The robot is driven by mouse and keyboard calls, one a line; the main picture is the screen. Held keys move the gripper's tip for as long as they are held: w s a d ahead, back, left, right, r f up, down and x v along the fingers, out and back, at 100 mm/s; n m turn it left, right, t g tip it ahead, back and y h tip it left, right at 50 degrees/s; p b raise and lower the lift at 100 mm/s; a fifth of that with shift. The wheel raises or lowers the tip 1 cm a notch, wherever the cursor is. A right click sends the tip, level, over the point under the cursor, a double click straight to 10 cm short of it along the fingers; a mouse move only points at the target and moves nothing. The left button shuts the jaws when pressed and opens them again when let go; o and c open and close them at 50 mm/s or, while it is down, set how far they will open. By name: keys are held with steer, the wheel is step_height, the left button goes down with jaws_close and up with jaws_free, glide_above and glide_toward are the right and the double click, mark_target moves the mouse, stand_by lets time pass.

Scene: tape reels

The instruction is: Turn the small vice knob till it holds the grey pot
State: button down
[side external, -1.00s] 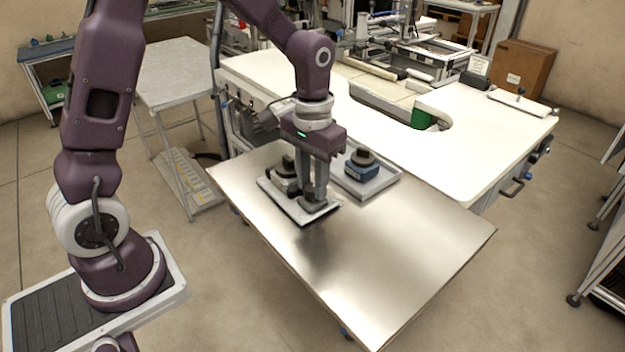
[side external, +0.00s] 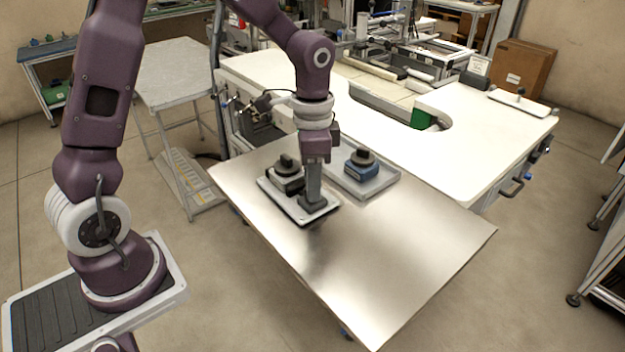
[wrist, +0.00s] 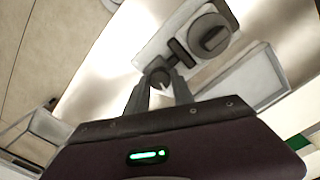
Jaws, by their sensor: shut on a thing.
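The grey pot (side external: 286,180) has a dark top with a raised bar and sits at the back of the left tray (side external: 329,213). In the wrist view the pot (wrist: 212,38) is round and stands between dark jaw parts of the vice (wrist: 178,52). The small vice knob (wrist: 158,75) is at the tray's near end, mostly hidden by the fingers. My gripper (side external: 313,198) points straight down and is shut on the knob; the fingertips also show around it in the wrist view (wrist: 161,84). I cannot tell whether the jaw touches the pot.
The metal table (side external: 400,250) is clear in front and to the right. A white workbench (side external: 480,140) lies behind.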

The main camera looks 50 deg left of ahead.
stand_by(0.3)
steer(key=c, duration=1.1)
jaws_free()
steer(key=shift+r, duration=0.1)
step_height(320, 180, up, 7)
steer(key=shift+f, duration=0.2)
steer(key=shift+s+r, duration=0.1)
steer(key=shift+r, duration=0.2)
steer(key=s+r+n+t, duration=0.2)
steer(key=s, duration=0.4)
steer(key=s+d+r+n+t, duration=0.1)
steer(key=s+r+n, duration=0.1)
steer(key=s, duration=0.5)
steer(key=s+r+n+t, duration=0.2)
steer(key=s, duration=0.4)
steer(key=shift+s+d+r+n+t, duration=0.15)
steer(key=shift+s+r+n+t, duration=0.15)
steer(key=shift+s, duration=0.1)
